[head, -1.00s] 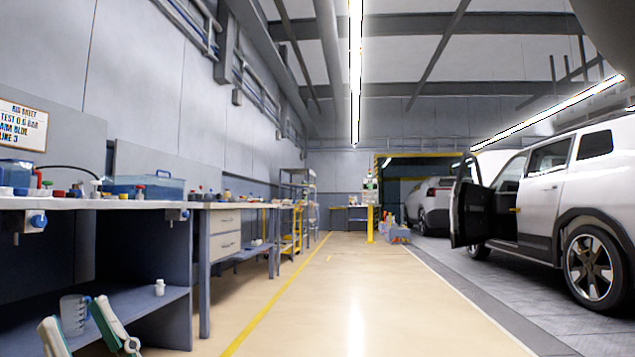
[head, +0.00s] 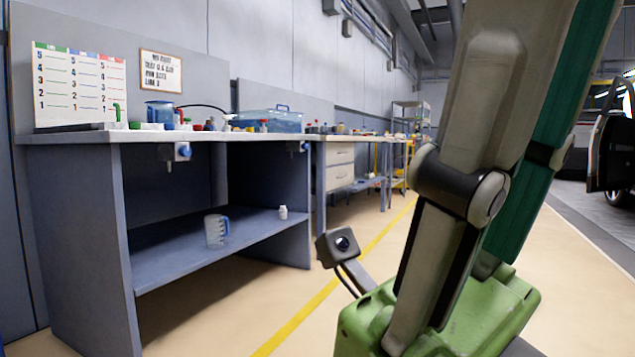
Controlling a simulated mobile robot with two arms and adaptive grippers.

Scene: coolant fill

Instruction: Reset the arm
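One of my arms fills the right side of the head view. It has grey links, a dark joint, a teal panel and a green housing low in the picture. A small dark box with a lens sticks out to the left of the housing. I cannot tell which arm it is. No fingertips of either gripper show, and the lower end is cut off by the bottom edge. The arm appears in front of the floor and the workbench (head: 68,210), to the right of the bench's near end.
The bench carries a blue-tinted tank (head: 270,122), a blue jug (head: 159,112) and several small bottles. A clear measuring jug (head: 216,231) and a white bottle (head: 283,212) stand on its lower shelf (head: 190,252). A numbered chart (head: 80,86) stands behind. A car door (head: 607,150) is open at far right.

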